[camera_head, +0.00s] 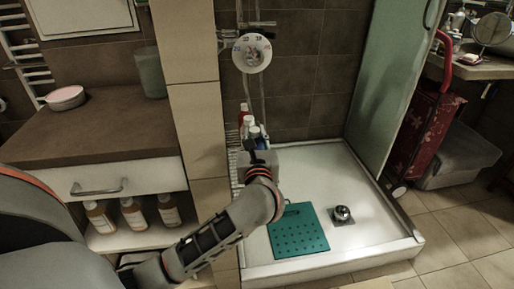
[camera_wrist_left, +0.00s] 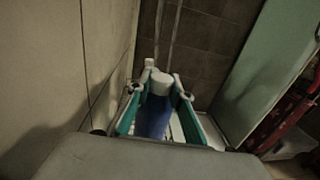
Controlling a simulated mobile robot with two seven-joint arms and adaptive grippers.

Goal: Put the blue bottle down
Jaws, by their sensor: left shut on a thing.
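The blue bottle (camera_wrist_left: 153,119) with a white cap stands between the two fingers of my left gripper (camera_wrist_left: 161,93) in the left wrist view, and the gripper is shut on it. In the head view, my left arm reaches across the shower, and the left gripper (camera_head: 256,150) is at the shower's left wall, seen from behind. The bottle's lower part is hidden by the gripper and wrist. My right gripper is not in view.
A red bottle (camera_head: 244,110) stands just behind the gripper by a white wire rack (camera_head: 234,165). The white shower tray (camera_head: 375,215) holds a teal perforated mat (camera_head: 298,232) and a metal drain (camera_head: 342,214). A glass panel (camera_head: 385,85) stands right. A wooden-topped cabinet (camera_head: 95,130) is left.

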